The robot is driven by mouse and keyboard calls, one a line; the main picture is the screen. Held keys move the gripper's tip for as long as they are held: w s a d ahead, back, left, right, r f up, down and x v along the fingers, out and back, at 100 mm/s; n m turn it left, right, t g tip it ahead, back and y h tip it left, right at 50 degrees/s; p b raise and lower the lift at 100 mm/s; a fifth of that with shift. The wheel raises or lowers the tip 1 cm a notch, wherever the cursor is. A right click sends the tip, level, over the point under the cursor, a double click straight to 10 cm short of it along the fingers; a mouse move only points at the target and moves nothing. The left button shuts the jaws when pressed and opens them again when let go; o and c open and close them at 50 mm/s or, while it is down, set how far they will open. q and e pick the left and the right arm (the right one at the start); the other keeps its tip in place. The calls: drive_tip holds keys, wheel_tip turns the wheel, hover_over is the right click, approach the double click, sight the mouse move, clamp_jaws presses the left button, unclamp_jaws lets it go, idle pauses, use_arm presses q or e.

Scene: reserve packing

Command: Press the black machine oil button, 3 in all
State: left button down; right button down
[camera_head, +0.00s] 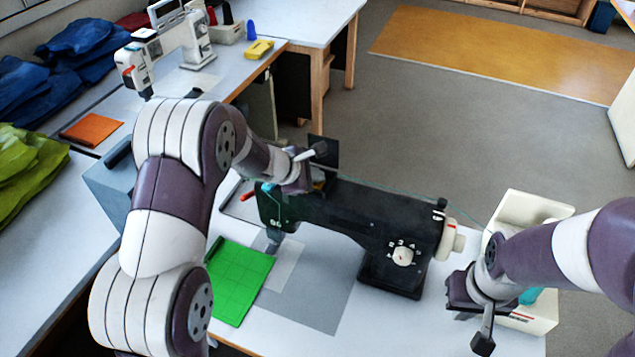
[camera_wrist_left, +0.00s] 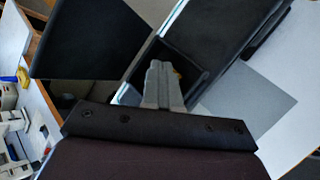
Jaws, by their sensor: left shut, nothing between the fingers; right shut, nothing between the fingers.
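The black sewing machine (camera_head: 350,215) stands on the white table, with a white dial on its front and a pale handwheel at its right end. I cannot make out its oil button. My left gripper (camera_wrist_left: 163,85) is shut and empty. In the left wrist view its grey fingertips are over a dark recess (camera_wrist_left: 190,62) beside the machine's black top; I cannot tell whether they touch anything. In the head view its fingers are hidden at the machine's left end. My right gripper (camera_head: 466,292) is right of the machine; its fingers are hard to make out.
A dark flat panel (camera_head: 323,153) stands up behind the machine's left end. A green mat (camera_head: 238,281) lies left of the machine. A beige box (camera_head: 535,208) is on the right, close to my right arm. A white sewing machine (camera_head: 165,50) stands on the far table.

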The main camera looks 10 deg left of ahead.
sight(315, 186)
use_arm(q)
drive_tip(key=shift+f, duration=0.25)
drive_tip(key=shift+r, duration=0.15)
drive_tip(key=shift+r+p, duration=0.5)
drive_tip(key=shift+r, duration=0.35)
wheel_tip(315, 186, up, 5)
drive_tip(key=p, duration=0.4)
drive_tip(key=shift+r, duration=0.1)
idle(2.4)
